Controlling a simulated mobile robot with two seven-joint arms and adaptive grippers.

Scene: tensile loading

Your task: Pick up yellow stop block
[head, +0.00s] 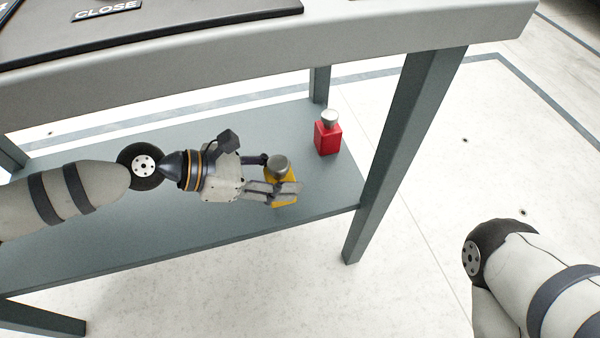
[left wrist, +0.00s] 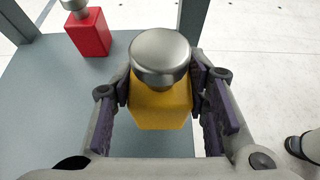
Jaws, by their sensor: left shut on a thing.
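The yellow stop block (head: 283,201) with a round metal knob on top is on or just above the lower shelf (head: 250,130), near its right end. My left gripper (head: 279,179) reaches in from the left and is shut on the yellow block. In the left wrist view the block (left wrist: 162,108) is between the two dark finger pads, upright, with its knob towards the camera. I cannot tell whether its base touches the shelf. My right gripper is out of view; only part of my right arm shows at the lower right.
A red block (head: 328,138) with a metal knob stands on the shelf behind and to the right of the yellow one. The tabletop (head: 350,35) overhangs the shelf. A table leg (head: 400,140) rises at the shelf's right end. Floor to the right is clear.

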